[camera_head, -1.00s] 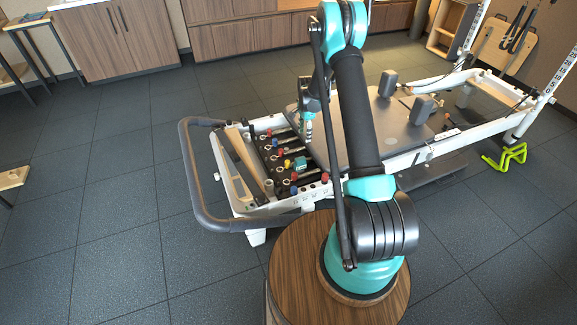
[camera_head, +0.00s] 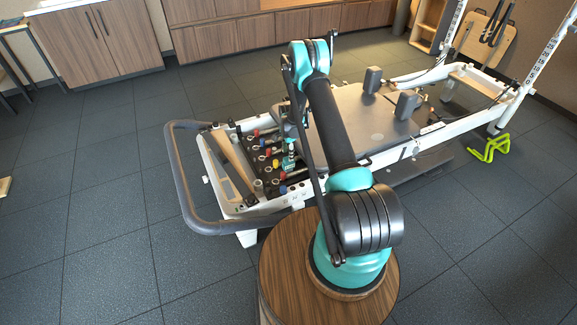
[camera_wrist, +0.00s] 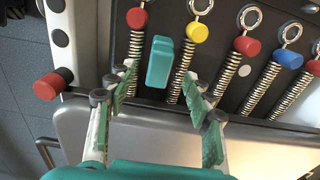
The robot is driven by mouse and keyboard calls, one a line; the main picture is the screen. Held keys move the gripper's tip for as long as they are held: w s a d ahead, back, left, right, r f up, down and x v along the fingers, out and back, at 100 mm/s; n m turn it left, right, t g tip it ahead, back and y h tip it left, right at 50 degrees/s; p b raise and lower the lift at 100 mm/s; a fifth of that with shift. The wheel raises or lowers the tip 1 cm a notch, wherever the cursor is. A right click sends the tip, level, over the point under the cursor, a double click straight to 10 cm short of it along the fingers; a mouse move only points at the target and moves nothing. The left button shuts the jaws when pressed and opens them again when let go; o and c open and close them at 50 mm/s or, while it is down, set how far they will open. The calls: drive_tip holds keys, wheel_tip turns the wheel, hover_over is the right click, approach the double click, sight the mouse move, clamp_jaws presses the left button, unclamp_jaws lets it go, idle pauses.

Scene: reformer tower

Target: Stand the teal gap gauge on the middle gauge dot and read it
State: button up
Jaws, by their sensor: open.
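The teal gap gauge (camera_wrist: 160,62) shows in the wrist view as a small teal block between a red-knobbed spring and a yellow-knobbed spring. My gripper (camera_wrist: 159,80) is open, its green-padded fingers apart on either side of the gauge's near end. Nothing visible is held, and I cannot tell whether the pads touch the gauge. In the head view my gripper (camera_head: 288,158) is down over the spring end of the reformer, and I cannot separate the gauge from it there. Which mark is the middle gauge dot I cannot tell.
Several coiled springs with red, yellow and blue knobs (camera_wrist: 196,33) and metal eyes crowd around the gauge. A white rail (camera_wrist: 62,40) with dark round marks runs at left. The grey carriage (camera_head: 372,128) lies right of the springs. A dark curved bar (camera_head: 185,190) surrounds the reformer's left end.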

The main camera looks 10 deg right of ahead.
sight(289, 164)
drive_tip(key=shift+d+f, duration=0.15)
drive_tip(key=shift+f, duration=2.5)
drive_tip(key=shift+c, duration=0.2)
clamp_jaws()
